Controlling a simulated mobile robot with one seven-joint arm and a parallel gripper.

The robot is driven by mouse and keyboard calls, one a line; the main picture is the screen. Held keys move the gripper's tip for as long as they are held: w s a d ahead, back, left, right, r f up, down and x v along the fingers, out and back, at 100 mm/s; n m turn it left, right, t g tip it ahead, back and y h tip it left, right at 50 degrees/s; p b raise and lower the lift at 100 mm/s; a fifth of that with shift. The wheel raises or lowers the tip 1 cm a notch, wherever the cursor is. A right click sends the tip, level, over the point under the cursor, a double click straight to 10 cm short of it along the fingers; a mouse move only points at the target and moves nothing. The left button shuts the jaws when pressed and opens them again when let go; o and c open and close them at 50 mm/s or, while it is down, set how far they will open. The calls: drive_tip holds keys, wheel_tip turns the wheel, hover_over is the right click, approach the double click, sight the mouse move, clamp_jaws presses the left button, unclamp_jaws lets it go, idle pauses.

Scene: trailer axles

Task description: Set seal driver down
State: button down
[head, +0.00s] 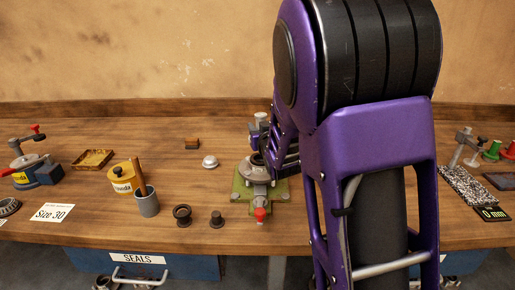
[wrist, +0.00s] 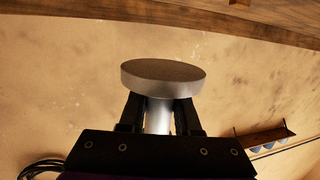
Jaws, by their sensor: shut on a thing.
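The seal driver (wrist: 163,77), a silver metal piece with a broad round disc on a thinner shaft, is in the wrist view. My gripper (wrist: 158,115) is shut on its shaft, with a black finger on each side and the disc beyond the fingertips. In the head view my purple arm reaches down to the middle of the bench, and my gripper is over or just behind a green-based fixture (head: 243,194) with a grey hub and a red-tipped lever. My arm partly hides the gripper there. I cannot tell whether the driver touches the fixture.
On the wooden bench (head: 330,136) stand a silver dome (head: 210,161), a yellow tin (head: 122,178), a grey cup (head: 147,204) with a brown stick, and two dark round parts (head: 182,215). A card (head: 52,212) reads "Size 30". Bare wood shows left of the fixture.

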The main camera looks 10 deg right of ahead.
drive_tip(key=shift+f+b, duration=0.3)
drive_tip(key=shift+f, duration=2.25)
drive_tip(key=shift+f, duration=0.25)
drive_tip(key=c, duration=0.6)
unclamp_jaws()
drive_tip(key=shift+r, duration=0.1)
drive_tip(key=shift+r, duration=0.1)
drive_tip(key=shift+s, duration=0.1)
drive_tip(key=s, duration=0.4)
drive_tip(key=s+r, duration=0.1)
drive_tip(key=s, duration=0.6)
drive_tip(key=shift+s+d+r+b, duration=0.3)
drive_tip(key=shift+s+r+b, duration=0.05)
drive_tip(key=shift+r+b, duration=0.05)
